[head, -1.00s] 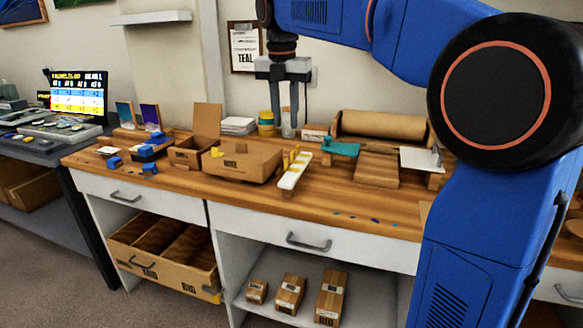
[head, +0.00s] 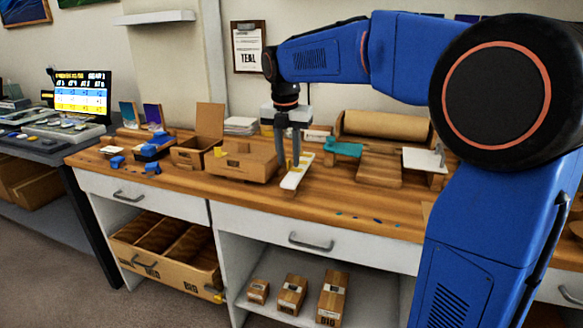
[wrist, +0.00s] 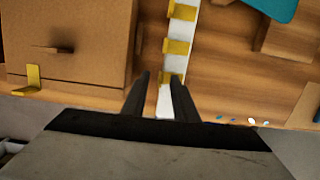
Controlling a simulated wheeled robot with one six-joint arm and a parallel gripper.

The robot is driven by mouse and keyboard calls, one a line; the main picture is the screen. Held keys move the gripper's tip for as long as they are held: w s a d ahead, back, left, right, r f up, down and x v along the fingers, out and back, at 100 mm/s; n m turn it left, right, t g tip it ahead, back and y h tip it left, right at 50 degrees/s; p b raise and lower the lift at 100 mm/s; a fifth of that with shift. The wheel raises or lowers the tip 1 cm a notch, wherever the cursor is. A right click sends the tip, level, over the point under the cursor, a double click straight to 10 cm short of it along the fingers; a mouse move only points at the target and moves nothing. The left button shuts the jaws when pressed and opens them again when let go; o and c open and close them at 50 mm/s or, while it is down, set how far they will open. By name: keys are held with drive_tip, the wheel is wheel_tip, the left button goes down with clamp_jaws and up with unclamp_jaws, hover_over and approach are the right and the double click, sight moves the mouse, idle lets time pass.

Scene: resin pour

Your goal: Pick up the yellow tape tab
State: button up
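A white strip (wrist: 168,100) carries several yellow tape tabs in a row; three show in the wrist view, at the far end (wrist: 182,12), in the middle (wrist: 176,46) and nearest to me (wrist: 172,78). In the head view the white strip (head: 295,179) lies on the bench top. My gripper (head: 289,169) is low over the strip, pointing down. In the wrist view my gripper (wrist: 160,76) has its fingers apart, with nothing clearly held. The nearest tab is at the fingertips, partly behind the right one; I cannot tell whether they touch.
A cardboard box (head: 242,163) stands left of the strip, with another yellow piece (wrist: 33,82) at its corner in the wrist view. A teal tool (head: 344,149) and a wooden block (head: 379,169) are to the right. The bench front (head: 340,205) is mostly clear.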

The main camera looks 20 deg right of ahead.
drive_tip(key=shift+f, duration=0.2)
clamp_jaws()
drive_tip(key=shift+r, duration=0.1)
